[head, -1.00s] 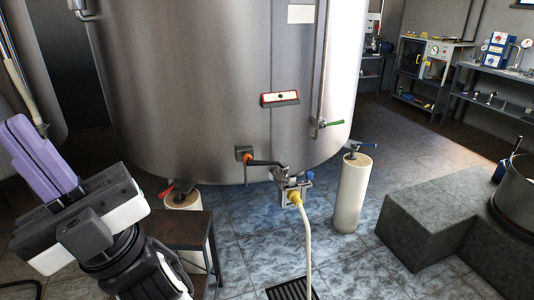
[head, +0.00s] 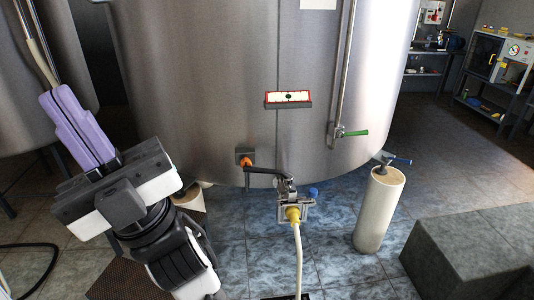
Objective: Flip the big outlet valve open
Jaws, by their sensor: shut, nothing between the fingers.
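The outlet valve (head: 287,188) sits low at the front of the big steel tank (head: 200,80). A black lever (head: 265,171) runs from the valve up and left, toward an orange fitting (head: 246,161) on the tank wall. A yellow coupling (head: 293,214) with a pale hose (head: 298,260) hangs below the valve, and a blue knob (head: 312,192) is at its right. My gripper (head: 62,100), with purple fingers, is at the left, shut and empty. It points up and is well apart from the valve and lever.
A green-handled small valve (head: 350,133) is on a pipe at the tank's right. A pale cylindrical post (head: 379,210) with a blue-handled part on top stands right of the outlet. A grey block (head: 470,250) is at lower right. Tiled floor between is open.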

